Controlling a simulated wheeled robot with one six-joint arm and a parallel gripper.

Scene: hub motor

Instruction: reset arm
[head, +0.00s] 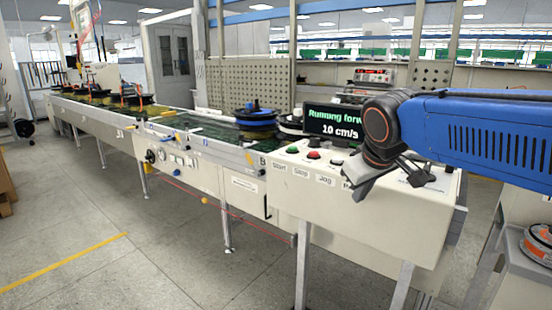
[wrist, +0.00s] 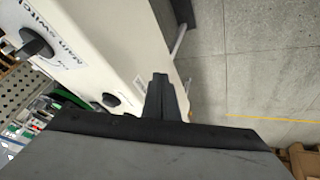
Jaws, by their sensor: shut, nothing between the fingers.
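My blue arm (head: 475,135) reaches in from the right in the head view. My gripper (head: 352,195) hangs from its dark wrist joint, in front of the control box of the conveyor, angled down to the left. Its fingers are together and hold nothing. In the wrist view the closed dark fingers (wrist: 162,95) point up the picture, beside the pale panel (wrist: 118,62) and over the grey floor. Part of the control box and its display is hidden behind the arm.
The control box (head: 320,185) has a green button (head: 292,150), a red button (head: 313,155) and a display (head: 335,122) reading "Running forw…" and "10 cm/s". A conveyor (head: 170,125) carries hub motors (head: 255,117). Open floor (head: 130,250) lies at front left.

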